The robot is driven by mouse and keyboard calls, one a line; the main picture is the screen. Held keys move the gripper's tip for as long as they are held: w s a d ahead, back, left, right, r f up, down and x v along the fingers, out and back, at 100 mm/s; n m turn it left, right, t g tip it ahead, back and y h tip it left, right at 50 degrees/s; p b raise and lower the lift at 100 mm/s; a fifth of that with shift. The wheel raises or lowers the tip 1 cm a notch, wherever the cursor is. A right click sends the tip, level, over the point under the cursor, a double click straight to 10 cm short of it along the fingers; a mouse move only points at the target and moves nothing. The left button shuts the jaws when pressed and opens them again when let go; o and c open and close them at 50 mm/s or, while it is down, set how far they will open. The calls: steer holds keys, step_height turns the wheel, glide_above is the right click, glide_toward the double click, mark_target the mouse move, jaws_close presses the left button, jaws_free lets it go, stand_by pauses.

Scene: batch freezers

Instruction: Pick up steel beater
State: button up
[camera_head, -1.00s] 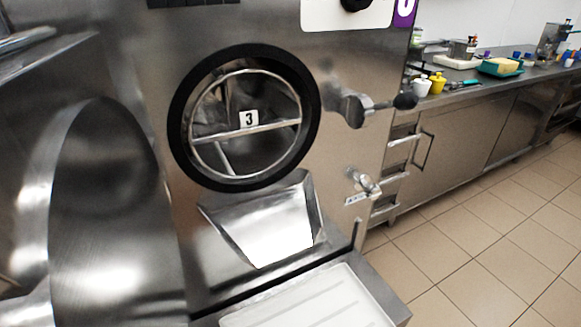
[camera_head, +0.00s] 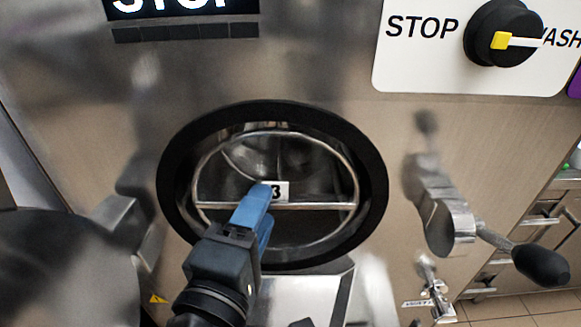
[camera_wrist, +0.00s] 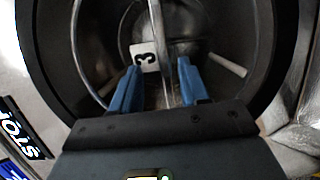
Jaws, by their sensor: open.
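The steel beater (camera_head: 325,206) sits inside the round, black-rimmed opening of the freezer. It has a ring-shaped front frame with a crossbar, and a white tag marked 3 (camera_head: 281,190) on the bar. My gripper (camera_head: 256,205) is in front of the opening, its blue fingers by the tag. In the wrist view the beater's bar (camera_wrist: 157,40) runs up and down between the two open blue fingers (camera_wrist: 160,84), with the tag just ahead of them. I cannot tell whether either finger touches the bar.
The black rim (camera_head: 372,190) surrounds the opening. A door latch with a black-knobbed handle (camera_head: 541,265) sticks out at the right. A STOP/WASH knob (camera_head: 502,33) is above right. A steel chute (camera_head: 305,297) lies below the opening. The dark open door (camera_head: 68,268) is at the left.

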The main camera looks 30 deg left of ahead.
steer(key=x, duration=0.3)
steer(key=p+x, duration=0.1)
steer(key=x, duration=0.1)
steer(key=shift+s+a+f, duration=0.1)
steer(key=shift+a+f, duration=0.1)
steer(key=shift+f, duration=0.15)
jaws_close()
